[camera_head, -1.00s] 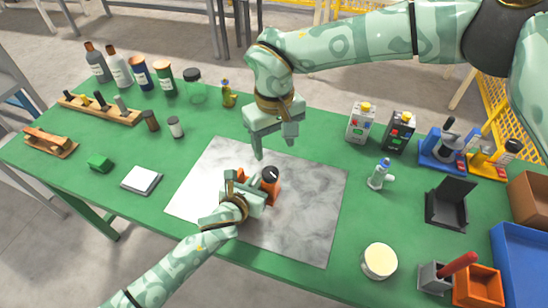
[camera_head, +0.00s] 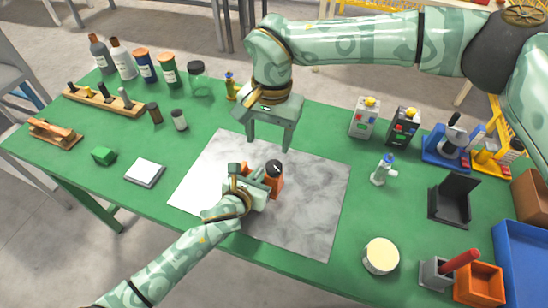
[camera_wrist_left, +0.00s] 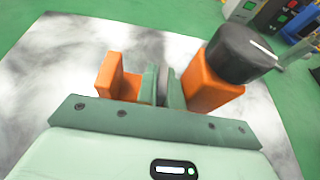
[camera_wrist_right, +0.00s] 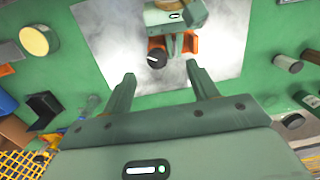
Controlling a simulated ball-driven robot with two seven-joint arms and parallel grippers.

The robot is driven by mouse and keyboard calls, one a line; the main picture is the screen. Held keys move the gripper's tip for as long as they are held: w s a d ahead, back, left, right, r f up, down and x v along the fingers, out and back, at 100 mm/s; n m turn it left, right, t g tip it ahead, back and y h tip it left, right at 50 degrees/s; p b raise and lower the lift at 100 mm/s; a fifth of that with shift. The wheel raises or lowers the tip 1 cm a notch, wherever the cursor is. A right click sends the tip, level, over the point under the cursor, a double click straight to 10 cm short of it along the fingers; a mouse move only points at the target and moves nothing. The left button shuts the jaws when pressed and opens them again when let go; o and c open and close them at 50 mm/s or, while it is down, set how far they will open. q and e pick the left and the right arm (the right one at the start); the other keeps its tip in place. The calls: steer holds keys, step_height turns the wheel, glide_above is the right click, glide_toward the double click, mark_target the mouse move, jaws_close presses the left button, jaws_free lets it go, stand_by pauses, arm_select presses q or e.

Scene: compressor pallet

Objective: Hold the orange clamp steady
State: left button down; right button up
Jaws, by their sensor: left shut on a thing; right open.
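The orange clamp (camera_head: 273,180) stands on the grey-white marbled mat (camera_head: 310,210), with a black knob (camera_wrist_left: 241,54) on its thicker block and a smaller orange jaw (camera_wrist_left: 112,76) at the other end. My left gripper (camera_head: 257,178) is shut on the clamp's middle, between the two orange ends; its fingers show in the left wrist view (camera_wrist_left: 163,86). My right gripper (camera_head: 269,143) is open and empty, above and behind the clamp. In the right wrist view the clamp's knob (camera_wrist_right: 157,58) lies beyond and between the open right fingers (camera_wrist_right: 160,92).
The green table (camera_head: 220,125) has a white square pad (camera_head: 145,172) and a green block (camera_head: 104,156) on the left. Bottles and jars line the back left. A small white bottle (camera_head: 383,170), a black stand (camera_head: 452,200) and a cream-topped jar (camera_head: 381,256) stand right of the mat.

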mark_target(273, 166)
steer(key=f+m, duration=0.3)
steer(key=m, duration=0.5)
steer(key=w+f+m, duration=0.1)
steer(key=f+m, duration=0.3)
steer(key=m, duration=0.4)
steer(key=d+f+m, duration=0.1)
steer(key=f+m, duration=0.2)
steer(key=m, duration=0.5)
steer(key=shift+w+d+f+m+t+h, duration=0.1)
steer(key=shift+w+f+m+t+h, duration=0.05)
steer(key=shift+f+m+t+h, duration=0.2)
steer(key=c, duration=1)
steer(key=shift+m, duration=0.85)
